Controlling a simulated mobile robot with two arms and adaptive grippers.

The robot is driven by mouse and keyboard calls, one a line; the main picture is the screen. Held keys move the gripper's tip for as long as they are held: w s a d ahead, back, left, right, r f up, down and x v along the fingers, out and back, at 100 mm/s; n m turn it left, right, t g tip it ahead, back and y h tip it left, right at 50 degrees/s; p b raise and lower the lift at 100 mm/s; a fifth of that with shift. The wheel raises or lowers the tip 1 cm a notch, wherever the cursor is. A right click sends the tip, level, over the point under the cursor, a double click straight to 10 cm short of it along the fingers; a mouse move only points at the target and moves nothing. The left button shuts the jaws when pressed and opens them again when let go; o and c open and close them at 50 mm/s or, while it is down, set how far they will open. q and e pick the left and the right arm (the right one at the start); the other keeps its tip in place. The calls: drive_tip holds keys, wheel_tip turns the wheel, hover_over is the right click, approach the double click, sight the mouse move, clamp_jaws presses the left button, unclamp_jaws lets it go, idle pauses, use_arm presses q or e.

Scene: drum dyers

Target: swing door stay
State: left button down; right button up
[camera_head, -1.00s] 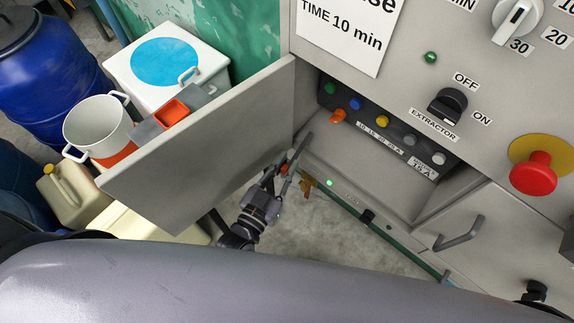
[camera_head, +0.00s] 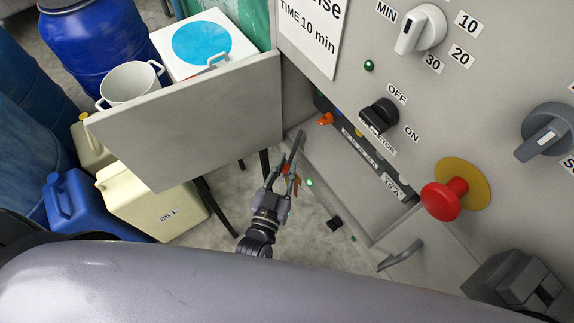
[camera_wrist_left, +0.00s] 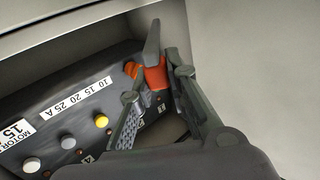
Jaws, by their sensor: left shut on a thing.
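The door stay shows as a grey flat bar (camera_head: 297,146) with an orange-red grip. In the left wrist view the orange grip (camera_wrist_left: 155,76) sits between the fingers, with the grey bar (camera_wrist_left: 152,42) rising past it. My left gripper (camera_head: 284,178) is shut on the stay, in front of the open compartment near the hinge side of the door. The fingers hide part of the grip. The grey door panel (camera_head: 190,115) stands open to the left. My right gripper is not in view.
The compartment's black panel (camera_wrist_left: 65,135) carries coloured buttons close to the fingers. A red emergency button (camera_head: 443,199) and a grey handle (camera_head: 400,256) project from the machine. A cream canister (camera_head: 150,207) and blue canister (camera_head: 75,205) stand below the door.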

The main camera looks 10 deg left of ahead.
use_arm(q)
drive_tip(key=shift+r, duration=0.1)
drive_tip(key=c, duration=1.8)
unclamp_jaws()
drive_tip(key=s+a, duration=0.1)
drive_tip(key=s, duration=1.1)
drive_tip(key=shift+a, duration=0.3)
drive_tip(key=shift+w, duration=0.1)
drive_tip(key=shift+c, duration=0.4)
